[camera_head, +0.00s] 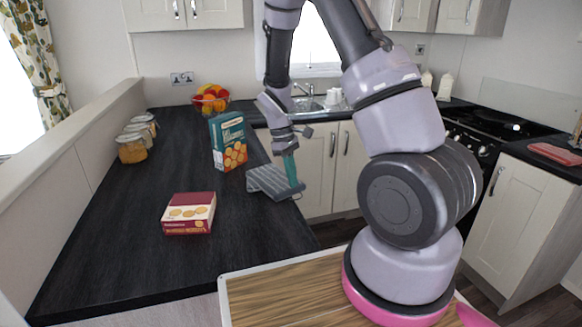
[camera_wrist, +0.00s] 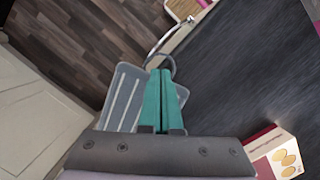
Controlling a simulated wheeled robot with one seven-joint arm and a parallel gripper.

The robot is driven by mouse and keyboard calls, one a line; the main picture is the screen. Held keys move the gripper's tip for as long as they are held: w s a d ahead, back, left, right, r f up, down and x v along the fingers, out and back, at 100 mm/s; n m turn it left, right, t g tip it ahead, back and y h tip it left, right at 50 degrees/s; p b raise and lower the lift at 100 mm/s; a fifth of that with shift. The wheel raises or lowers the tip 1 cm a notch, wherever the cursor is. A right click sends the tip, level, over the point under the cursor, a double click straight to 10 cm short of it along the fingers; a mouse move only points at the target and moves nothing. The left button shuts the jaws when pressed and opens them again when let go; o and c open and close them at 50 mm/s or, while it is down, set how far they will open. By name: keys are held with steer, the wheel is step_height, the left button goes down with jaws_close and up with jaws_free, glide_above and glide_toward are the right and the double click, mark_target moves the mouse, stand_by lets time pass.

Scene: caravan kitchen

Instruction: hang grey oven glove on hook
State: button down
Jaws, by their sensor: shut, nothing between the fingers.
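The grey oven glove (camera_head: 268,181) has pale stripes and sits at the right edge of the dark counter, partly behind my fingers. In the wrist view the glove (camera_wrist: 124,95) shows behind and on both sides of the fingers. My gripper (camera_head: 294,175) has teal fingers, shut and pointing down at the glove. In the wrist view the gripper (camera_wrist: 166,76) has its fingers together with nothing visible between them. A dark curved loop (camera_wrist: 172,60) shows at the fingertips; I cannot tell whether it touches them. I cannot make out the hook for certain.
On the dark counter (camera_head: 120,235) stand a teal cracker box (camera_head: 228,141), a red biscuit box (camera_head: 189,213), several jars (camera_head: 132,149) and a fruit bowl (camera_head: 211,99). Cupboards (camera_head: 318,150) and the hob (camera_head: 495,126) line the far side. Open floor shows in the wrist view (camera_wrist: 95,45).

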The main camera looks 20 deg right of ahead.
steer(key=shift+x, duration=1.75)
steer(key=shift+s+d, duration=0.45)
steer(key=shift+s, duration=0.15)
steer(key=shift+s+d, duration=0.4)
steer(key=shift+s, duration=0.2)
